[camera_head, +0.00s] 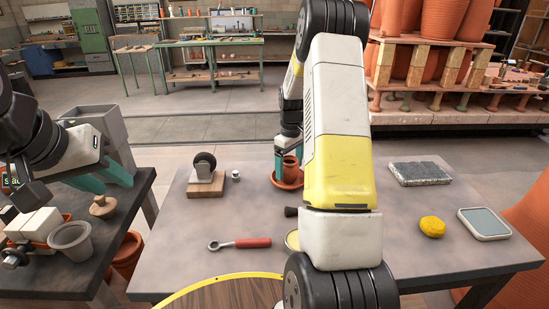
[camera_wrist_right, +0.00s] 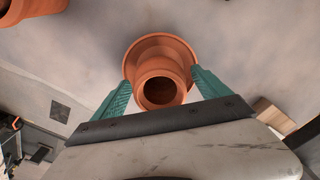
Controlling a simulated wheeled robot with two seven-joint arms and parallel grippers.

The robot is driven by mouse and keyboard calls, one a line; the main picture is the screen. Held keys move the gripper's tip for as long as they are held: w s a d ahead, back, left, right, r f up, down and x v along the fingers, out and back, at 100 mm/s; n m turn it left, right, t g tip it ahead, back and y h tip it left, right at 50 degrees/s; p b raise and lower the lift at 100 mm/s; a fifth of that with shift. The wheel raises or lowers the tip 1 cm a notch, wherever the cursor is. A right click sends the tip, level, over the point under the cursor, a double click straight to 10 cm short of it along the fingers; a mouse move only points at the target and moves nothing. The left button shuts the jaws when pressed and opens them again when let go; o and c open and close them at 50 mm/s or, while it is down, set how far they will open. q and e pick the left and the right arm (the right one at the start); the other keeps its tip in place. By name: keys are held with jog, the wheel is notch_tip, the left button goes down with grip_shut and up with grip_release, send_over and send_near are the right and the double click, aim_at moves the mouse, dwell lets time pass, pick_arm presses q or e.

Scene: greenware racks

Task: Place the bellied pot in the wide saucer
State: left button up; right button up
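The bellied pot (camera_head: 290,168) is small and terracotta. It stands upright in the wide saucer (camera_head: 276,182), a terracotta dish on the grey table; my right arm covers part of both. In the right wrist view the pot's round mouth (camera_wrist_right: 160,91) faces me, with the saucer's rim (camera_wrist_right: 160,42) around it. My right gripper (camera_wrist_right: 160,90) is open, its teal fingers on either side of the pot with a visible gap. In the head view it is just above the pot. My left gripper (camera_head: 105,178) is over the left table, its teal fingers apart and empty.
A wheel on a wooden block (camera_head: 206,190), a small metal cylinder (camera_head: 236,176) and a red-handled tool (camera_head: 252,243) lie left of the saucer. A grey slab (camera_head: 420,173), yellow lump (camera_head: 432,226) and shallow tray (camera_head: 484,223) lie right. A grey cup (camera_head: 70,241) stands on the left table.

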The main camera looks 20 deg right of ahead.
jog(key=shift+r, duration=0.1)
notch_tip(320, 180, up, 12)
jog(key=shift+f, duration=0.1)
jog(key=s+a+r+m+t, duration=0.1)
jog(key=s+a+r+t, duration=0.1)
jog(key=s+a+r, duration=0.55)
jog(key=s+a+r+m+t, duration=0.1)
jog(key=s+a, duration=0.1)
jog(key=s, duration=0.5)
jog(key=s+a+r+m+t+y, duration=0.1)
jog(key=s+a+r+m, duration=0.1)
jog(key=s, duration=0.5)
jog(key=s+a+r+m+t+y, duration=0.1)
jog(key=s+a+r+t, duration=0.1)
jog(key=s+a, duration=0.2)
jog(key=s, duration=0.3)
jog(key=shift+r, duration=0.15)
